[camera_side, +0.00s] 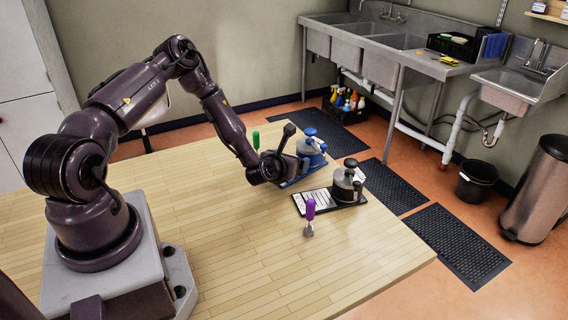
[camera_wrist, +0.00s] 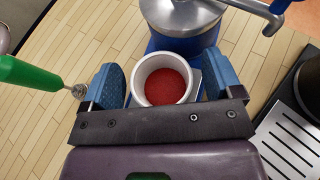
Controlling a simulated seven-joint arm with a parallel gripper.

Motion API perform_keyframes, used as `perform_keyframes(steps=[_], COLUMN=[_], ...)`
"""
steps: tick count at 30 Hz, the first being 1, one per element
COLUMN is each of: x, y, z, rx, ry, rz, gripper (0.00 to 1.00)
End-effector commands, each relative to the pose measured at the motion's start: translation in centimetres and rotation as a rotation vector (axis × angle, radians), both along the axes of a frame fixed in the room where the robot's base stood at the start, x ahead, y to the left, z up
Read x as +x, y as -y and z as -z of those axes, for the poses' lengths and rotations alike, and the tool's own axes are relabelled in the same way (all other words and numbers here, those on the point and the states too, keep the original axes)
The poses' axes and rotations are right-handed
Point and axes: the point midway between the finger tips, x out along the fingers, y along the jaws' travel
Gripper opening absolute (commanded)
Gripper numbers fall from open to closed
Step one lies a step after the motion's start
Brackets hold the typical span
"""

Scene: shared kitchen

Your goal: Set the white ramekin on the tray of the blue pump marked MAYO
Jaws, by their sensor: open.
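The white ramekin (camera_wrist: 139,89) holds something red and sits upright between my fingers in the wrist view. My gripper (camera_wrist: 163,82) is open, with one blue-padded finger on each side of it and a gap visible at the left. The blue pump (camera_wrist: 186,42), with a grey metal top, stands just beyond the ramekin. A pale strip of its tray (camera_wrist: 196,82) shows beside the ramekin, which appears to rest on that tray. In the side view my gripper (camera_side: 284,170) is low beside the blue pump (camera_side: 312,151) and hides the ramekin. I cannot read a MAYO mark.
A black pump (camera_side: 347,184) on a black slotted tray (camera_side: 316,201) stands nearer, right of the blue one. A purple-handled tool (camera_side: 310,208) stands in front. A green-handled tool (camera_wrist: 35,76) is close to my left finger. The wooden table (camera_side: 225,255) is clear toward the front.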

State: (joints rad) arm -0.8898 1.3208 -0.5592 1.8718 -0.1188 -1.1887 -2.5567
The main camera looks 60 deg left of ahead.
Motion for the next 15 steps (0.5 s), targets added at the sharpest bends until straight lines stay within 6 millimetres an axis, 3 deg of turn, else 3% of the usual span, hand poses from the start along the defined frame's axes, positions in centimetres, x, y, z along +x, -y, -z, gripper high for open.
perform_keyframes(steps=[15], x=[-7.1], y=[5.2], z=[-3.7], rx=[-0.001], ry=[0.000], rz=[0.002], gripper=[0.85])
